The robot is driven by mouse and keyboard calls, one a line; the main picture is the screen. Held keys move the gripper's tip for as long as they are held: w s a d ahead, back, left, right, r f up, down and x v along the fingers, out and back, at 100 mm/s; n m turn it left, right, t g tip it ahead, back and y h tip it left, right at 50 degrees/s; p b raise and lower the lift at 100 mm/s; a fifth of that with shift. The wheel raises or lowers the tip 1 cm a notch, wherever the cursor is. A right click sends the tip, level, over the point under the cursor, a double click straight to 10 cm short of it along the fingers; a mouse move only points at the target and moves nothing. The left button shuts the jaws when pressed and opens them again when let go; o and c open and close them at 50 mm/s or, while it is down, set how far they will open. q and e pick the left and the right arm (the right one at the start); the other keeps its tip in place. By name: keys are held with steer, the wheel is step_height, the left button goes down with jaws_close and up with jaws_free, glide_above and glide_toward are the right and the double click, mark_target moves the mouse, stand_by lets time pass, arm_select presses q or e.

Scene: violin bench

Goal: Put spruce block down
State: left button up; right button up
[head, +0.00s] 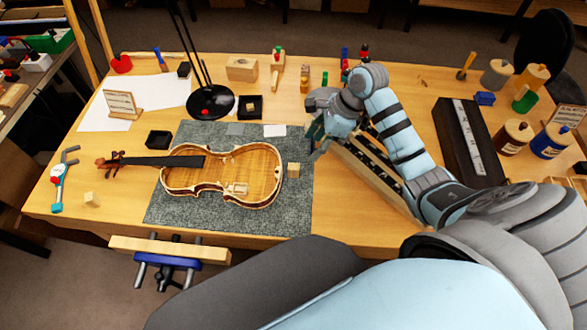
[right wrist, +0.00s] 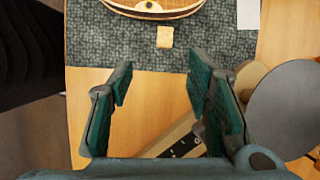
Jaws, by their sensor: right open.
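A small pale wooden block, which looks like the spruce block (head: 293,170), sits on the grey mat (head: 215,220) just right of the violin body (head: 225,175). In the right wrist view the block (right wrist: 165,36) lies on the mat near its edge, ahead of the fingertips and apart from them. My right gripper (head: 317,140) is above the mat's right edge, behind and right of the block. Its fingers (right wrist: 161,85) are spread with nothing between them. My left gripper is in neither view.
A long wooden rack (head: 375,170) stands under and beside my right arm. A black lamp base (head: 210,102) and small black trays (head: 158,140) are behind the violin. Another pale block (head: 91,199) lies at the table's left. Jars (head: 514,137) stand at the right.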

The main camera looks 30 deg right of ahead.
mark_target(296, 166)
steer(key=shift+m, duration=0.4)
steer(key=b+x, duration=0.1)
steer(key=x, duration=0.4)
steer(key=b+x, duration=0.2)
steer(key=x, duration=0.2)
steer(key=d+b+x, duration=0.1)
steer(key=x, duration=0.4)
steer(key=shift+w+a+f, duration=0.1)
steer(key=shift+w+f, duration=0.2)
steer(key=shift+f, duration=0.05)
steer(key=shift+c, duration=0.2)
steer(key=shift+r, duration=0.1)
steer(key=c, duration=0.9)
steer(key=shift+r, duration=0.1)
steer(key=shift+c, duration=0.2)
